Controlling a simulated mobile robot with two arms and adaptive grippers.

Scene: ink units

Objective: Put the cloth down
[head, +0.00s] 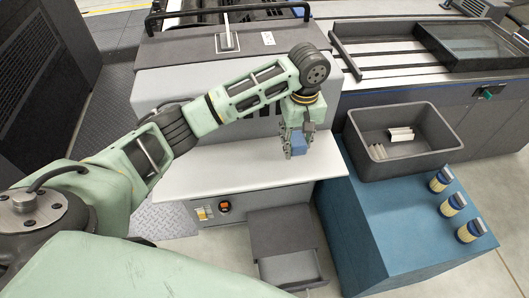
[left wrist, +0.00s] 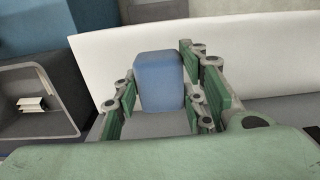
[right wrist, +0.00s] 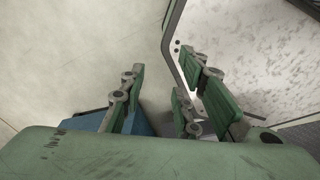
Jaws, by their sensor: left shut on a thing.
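The cloth (head: 299,144) is a blue folded block. My left gripper (head: 298,150) is shut on it over the white shelf of the machine. In the left wrist view the cloth (left wrist: 160,80) stands upright between the fingers (left wrist: 160,105). I cannot tell whether its lower end touches the shelf. My right gripper (right wrist: 155,105) shows only in the right wrist view, with its fingers apart and nothing between them, above the pale floor.
The white shelf (head: 210,172) is bare around the cloth. To its right, a dark grey bin (head: 375,172) with pale pieces inside stands on a blue cabinet (head: 400,240). Several small blue-and-yellow jars (head: 453,204) stand there too. Below the shelf is an open drawer (head: 288,268).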

